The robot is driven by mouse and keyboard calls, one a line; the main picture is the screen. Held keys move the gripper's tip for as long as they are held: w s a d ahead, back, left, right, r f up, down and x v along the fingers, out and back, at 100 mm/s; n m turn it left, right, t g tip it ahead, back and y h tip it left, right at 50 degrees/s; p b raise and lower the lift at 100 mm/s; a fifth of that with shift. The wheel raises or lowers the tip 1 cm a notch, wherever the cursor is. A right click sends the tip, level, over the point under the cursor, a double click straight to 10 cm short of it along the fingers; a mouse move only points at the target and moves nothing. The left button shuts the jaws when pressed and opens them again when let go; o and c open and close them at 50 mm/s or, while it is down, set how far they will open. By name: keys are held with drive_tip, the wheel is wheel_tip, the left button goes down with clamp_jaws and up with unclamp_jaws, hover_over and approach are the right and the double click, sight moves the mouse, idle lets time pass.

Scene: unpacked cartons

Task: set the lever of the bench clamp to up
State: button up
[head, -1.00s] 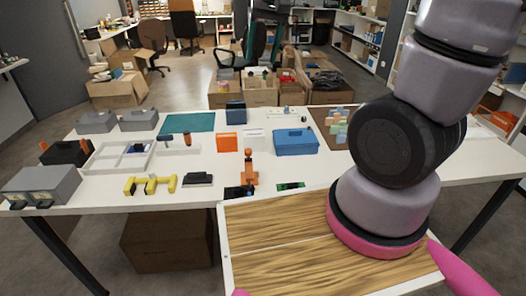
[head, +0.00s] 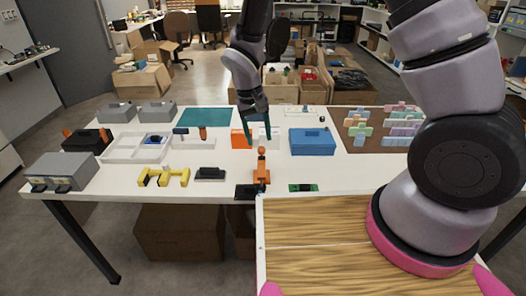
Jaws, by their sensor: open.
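An orange device at the table's front edge (head: 261,172), which looks like the bench clamp, has an upright part with a rounded top. Its lever is too small to make out, so I cannot tell how it is set. My gripper (head: 257,134) hangs fingers-down over the table, just above and apparently behind the orange device. Its two teal fingers are apart with nothing between them. Part of an orange block (head: 238,139) behind is covered by the fingers.
A blue box (head: 312,142) stands right of my gripper. A yellow bracket (head: 164,178) and a black block (head: 210,174) lie to the left. A green board (head: 302,188) lies at the front edge. White tabletop is free between them.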

sight(262, 151)
drive_tip(key=f, duration=0.4)
drive_tip(key=d+f, duration=0.1)
drive_tip(key=f, duration=0.1)
drive_tip(key=shift+w+f, duration=0.15)
drive_tip(key=shift+c, duration=0.3)
clamp_jaws()
idle(1.0)
